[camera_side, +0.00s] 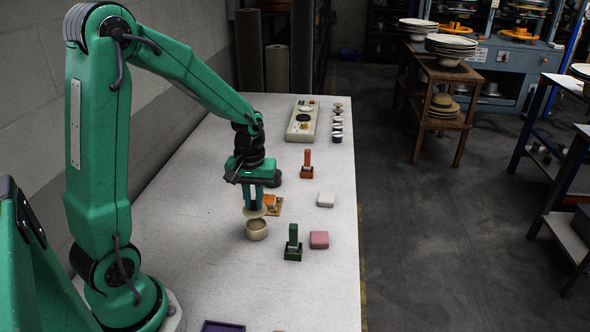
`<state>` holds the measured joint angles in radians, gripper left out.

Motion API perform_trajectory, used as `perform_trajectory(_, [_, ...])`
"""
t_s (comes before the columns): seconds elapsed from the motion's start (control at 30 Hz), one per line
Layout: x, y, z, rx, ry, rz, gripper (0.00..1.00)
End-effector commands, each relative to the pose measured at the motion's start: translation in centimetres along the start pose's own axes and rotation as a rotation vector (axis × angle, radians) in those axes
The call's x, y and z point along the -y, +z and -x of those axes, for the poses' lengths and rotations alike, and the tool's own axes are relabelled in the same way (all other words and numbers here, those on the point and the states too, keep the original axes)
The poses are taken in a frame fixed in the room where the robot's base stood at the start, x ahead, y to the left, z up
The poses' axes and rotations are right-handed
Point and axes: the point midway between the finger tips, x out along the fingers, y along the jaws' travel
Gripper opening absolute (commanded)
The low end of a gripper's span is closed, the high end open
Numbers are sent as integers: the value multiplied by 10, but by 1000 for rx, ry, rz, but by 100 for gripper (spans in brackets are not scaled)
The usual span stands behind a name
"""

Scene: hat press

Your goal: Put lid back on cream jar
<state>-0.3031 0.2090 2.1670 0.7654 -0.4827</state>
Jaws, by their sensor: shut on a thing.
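My gripper (255,203) points down over the table and is shut on the lid (255,211), a pale cream disc. The lid is just above the cream jar (257,231), a small beige round pot standing upright on the table. The jar's dark opening shows below the lid, so the two look apart. I cannot tell from this view how exactly the lid is centred over the jar. The fingertips are small and partly hidden by the lid.
An orange item (271,201) lies close behind the jar. To the right are a green stamp-like block (293,244), a pink block (319,240), a white block (325,200) and an orange-red upright piece (307,166). The table's front left is largely clear.

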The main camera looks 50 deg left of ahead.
Motion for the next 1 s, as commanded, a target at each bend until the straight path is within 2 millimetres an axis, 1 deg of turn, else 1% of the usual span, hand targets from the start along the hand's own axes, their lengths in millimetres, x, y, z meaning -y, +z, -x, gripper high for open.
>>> perform_trajectory(0.3, [0, 0, -23, 3, -1, 0, 0])
perform_trajectory(0.5, [0, 0, -32, 2, -1, 0, 0])
perform_trajectory(0.7, [0, 0, -35, 0, 0, 0, 0])
perform_trajectory(1.0, [0, 0, -36, 0, 0, 0, 0])
